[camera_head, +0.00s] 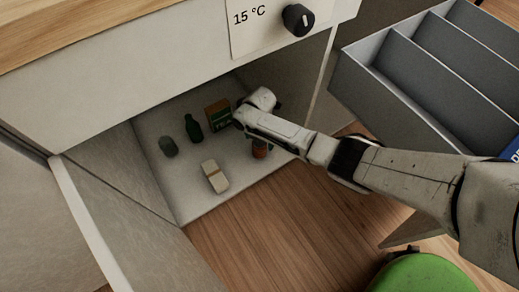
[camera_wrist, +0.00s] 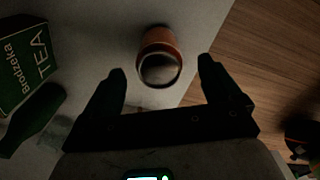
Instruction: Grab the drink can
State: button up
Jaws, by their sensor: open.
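The drink can (camera_head: 259,149) is small and orange-brown. It is on the pale floor of the open cabinet, near its front right, partly hidden by my arm in the head view. In the wrist view the can (camera_wrist: 159,37) shows its side and one round, pale-rimmed end, just ahead of my gripper. My gripper (camera_wrist: 162,69) is open, with one dark finger to each side of the can's near end and a gap on both sides. Nothing is held. In the head view my gripper (camera_head: 239,122) reaches into the cabinet, its fingers mostly hidden.
A tea box (camera_head: 218,114), a green bottle (camera_head: 193,128), a grey container (camera_head: 168,147) and a cream packet (camera_head: 214,176) share the cabinet floor. The cabinet door (camera_head: 110,225) hangs open at left. A grey divided drawer (camera_head: 400,95) juts out at right. A green round seat (camera_head: 425,275) is below.

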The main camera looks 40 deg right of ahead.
notch_tip(320, 180, down, 5)
jog(key=b, duration=0.3)
jog(key=shift+r, duration=0.2)
jog(key=shift+c, duration=0.4)
jog(key=c, duration=1)
jog(key=shift+c, duration=0.2)
jog(key=shift+a+r, duration=0.1)
